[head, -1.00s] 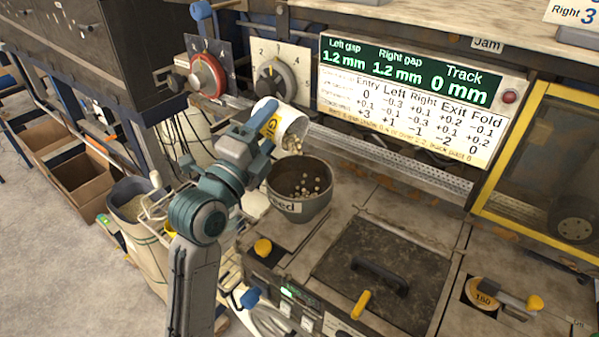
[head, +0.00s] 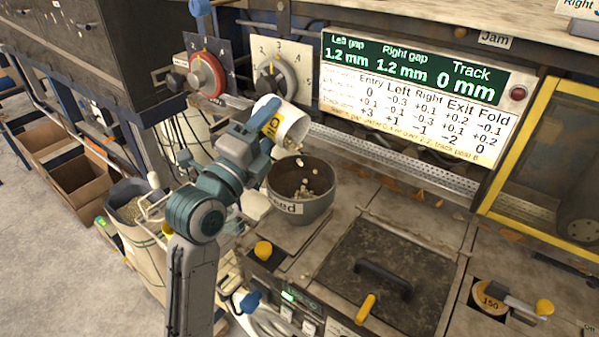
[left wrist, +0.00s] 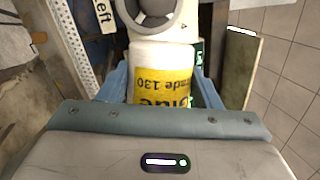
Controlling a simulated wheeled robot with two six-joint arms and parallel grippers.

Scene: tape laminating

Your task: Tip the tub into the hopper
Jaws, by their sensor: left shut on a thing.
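The white tub (head: 291,128) with a yellow label is tilted over the hopper, its mouth facing down and right. Pale pellets fall from its mouth. The hopper (head: 316,208) is a grey round bowl labelled "Feed", partly hidden by my arm, with several pellets (head: 303,190) inside. My left gripper (head: 262,127) is shut on the tub and holds it above the hopper's back left rim, apart from it. In the left wrist view the tub (left wrist: 163,75) sits between the blue fingers, its label reading "Glue" and "Grade 130" upside down. My right gripper is not in view.
Behind the tub are a red dial (head: 207,75) and a grey dial (head: 275,80). A display board (head: 415,95) stands at the back. A dark hatch (head: 385,275) with a handle lies right of the hopper. A sack (head: 135,215) stands on the left.

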